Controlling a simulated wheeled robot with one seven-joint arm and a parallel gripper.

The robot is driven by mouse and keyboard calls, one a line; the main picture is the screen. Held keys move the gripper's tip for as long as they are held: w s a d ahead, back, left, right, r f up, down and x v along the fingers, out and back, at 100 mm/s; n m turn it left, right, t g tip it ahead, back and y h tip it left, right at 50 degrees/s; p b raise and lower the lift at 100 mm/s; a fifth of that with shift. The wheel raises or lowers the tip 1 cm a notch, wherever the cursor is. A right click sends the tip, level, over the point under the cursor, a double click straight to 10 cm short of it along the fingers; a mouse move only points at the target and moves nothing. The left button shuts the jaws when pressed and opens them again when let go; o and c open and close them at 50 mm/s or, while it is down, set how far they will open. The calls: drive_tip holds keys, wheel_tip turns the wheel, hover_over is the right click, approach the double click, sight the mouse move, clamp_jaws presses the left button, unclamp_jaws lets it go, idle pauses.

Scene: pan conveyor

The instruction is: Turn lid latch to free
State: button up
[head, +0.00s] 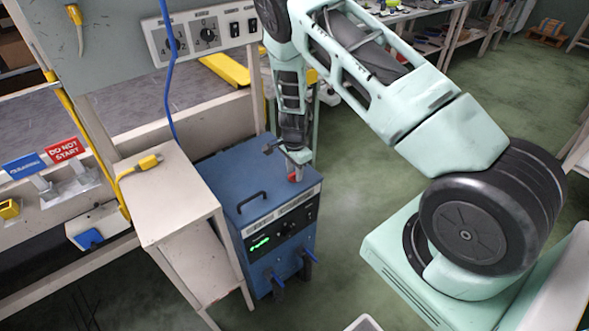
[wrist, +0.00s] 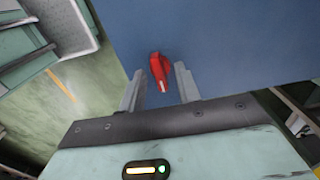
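The lid latch (wrist: 160,73) is a small red knob with a pale stripe on the blue lid (wrist: 235,40). In the wrist view my gripper (wrist: 158,80) is open, with a finger on each side of the latch and gaps on both sides. I cannot tell how far the fingertips reach down around it. The lid lies flat.
The cabinet's front panel (head: 280,228) has a green display and dark knobs. A beige side table (head: 165,190) with a yellow plug stands close on the left. Green floor to the right is open.

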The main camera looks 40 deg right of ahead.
drive_tip(key=shift+r, duration=0.1)
wheel_tip(320, 180, up, 17)
drive_tip(key=shift+b, duration=0.3)
drive_tip(key=shift+r, duration=0.1)
idle(0.4)
